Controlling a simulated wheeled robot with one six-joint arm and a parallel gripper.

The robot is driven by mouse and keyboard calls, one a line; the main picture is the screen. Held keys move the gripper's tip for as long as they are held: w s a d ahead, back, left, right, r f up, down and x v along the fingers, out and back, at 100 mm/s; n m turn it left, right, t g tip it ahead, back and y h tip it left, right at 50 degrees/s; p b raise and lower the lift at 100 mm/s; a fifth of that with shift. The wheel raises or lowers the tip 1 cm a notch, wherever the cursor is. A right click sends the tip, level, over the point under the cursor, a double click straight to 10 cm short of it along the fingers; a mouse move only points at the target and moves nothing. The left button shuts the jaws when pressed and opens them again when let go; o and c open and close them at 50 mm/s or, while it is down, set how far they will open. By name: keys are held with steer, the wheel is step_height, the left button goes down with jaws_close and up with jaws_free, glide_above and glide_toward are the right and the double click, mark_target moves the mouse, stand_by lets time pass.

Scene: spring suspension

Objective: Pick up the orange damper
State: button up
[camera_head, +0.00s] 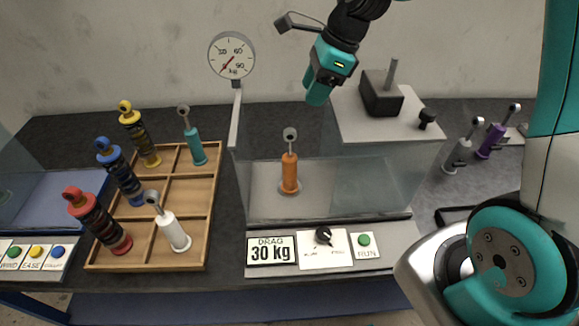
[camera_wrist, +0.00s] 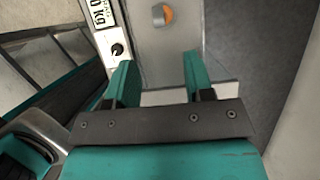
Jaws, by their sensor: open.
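The orange damper (camera_head: 289,172) stands upright inside the clear-walled test bay of the drag machine (camera_head: 355,215), with a grey ring eye on top. In the wrist view, the orange damper (camera_wrist: 165,14) shows from above near the top edge, beyond my fingertips. My gripper (camera_head: 318,92) hangs above and to the right of the damper in the head view, clear of it. In the wrist view, my gripper (camera_wrist: 158,75) has its two teal fingers apart with nothing between them.
A wooden tray (camera_head: 187,209) at left holds red, blue, yellow, teal and white dampers. A round gauge (camera_head: 231,56) stands on a post left of the bay. A black block (camera_head: 380,95) sits on the raised platform at right. Grey and purple dampers (camera_head: 490,140) stand far right.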

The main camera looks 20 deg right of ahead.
mark_target(294, 129)
steer(key=p+x, duration=0.1)
steer(key=x, duration=0.7)
steer(key=shift+f+p, duration=0.2)
steer(key=shift+p, duration=0.1)
steer(key=shift+p+x, duration=1.15)
steer(key=shift+x, duration=1.5)
steer(key=shift+s+d+f, duration=0.1)
steer(key=shift+s+d, duration=0.05)
jaws_close()
